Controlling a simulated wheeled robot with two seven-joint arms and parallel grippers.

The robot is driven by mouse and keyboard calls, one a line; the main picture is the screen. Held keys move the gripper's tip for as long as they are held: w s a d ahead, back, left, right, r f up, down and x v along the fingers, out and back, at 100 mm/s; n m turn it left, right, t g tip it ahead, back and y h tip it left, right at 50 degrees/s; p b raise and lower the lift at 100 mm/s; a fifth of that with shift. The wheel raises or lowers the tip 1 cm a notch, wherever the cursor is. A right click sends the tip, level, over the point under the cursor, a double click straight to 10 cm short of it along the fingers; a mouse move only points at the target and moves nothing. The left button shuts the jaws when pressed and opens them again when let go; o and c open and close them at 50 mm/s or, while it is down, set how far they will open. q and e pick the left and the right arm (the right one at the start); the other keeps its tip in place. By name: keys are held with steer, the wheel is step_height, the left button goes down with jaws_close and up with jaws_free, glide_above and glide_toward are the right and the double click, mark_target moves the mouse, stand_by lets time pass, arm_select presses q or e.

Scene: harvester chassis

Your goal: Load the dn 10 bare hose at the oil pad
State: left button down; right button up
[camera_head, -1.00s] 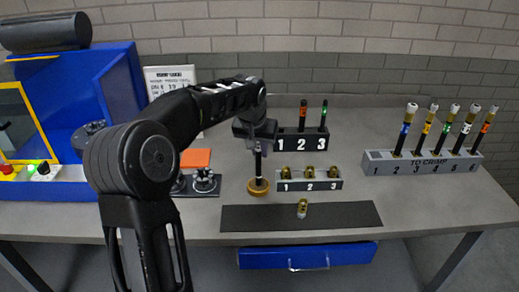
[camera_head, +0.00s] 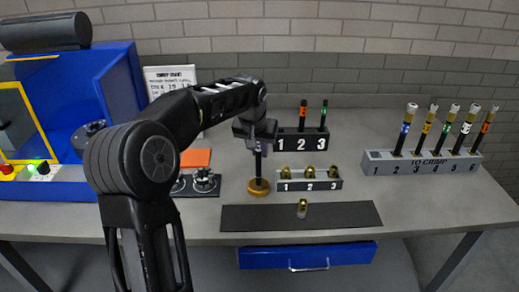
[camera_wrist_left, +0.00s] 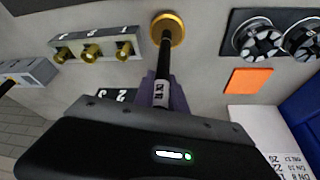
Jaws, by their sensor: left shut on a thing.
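My left gripper (camera_head: 257,143) is shut on a dark hose (camera_head: 258,164), held upright with its lower end at the round golden oil pad (camera_head: 258,193). In the left wrist view the hose (camera_wrist_left: 165,62) shows a pale label whose print is too small to read surely. Its far end appears to meet the middle of the pad (camera_wrist_left: 178,27); exact contact cannot be told. My right gripper is not in view.
A grey block (camera_head: 290,186) holds brass fittings. One brass fitting (camera_head: 302,209) stands on the dark mat (camera_head: 345,215). The TO CRIMP rack (camera_head: 375,168) holds several hoses at right. A blue machine (camera_head: 120,80) and orange square (camera_head: 196,158) are at left.

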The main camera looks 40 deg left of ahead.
arm_select(q)
step_height(320, 180, up, 7)
steer(key=p, duration=0.5)
stand_by(1.0)
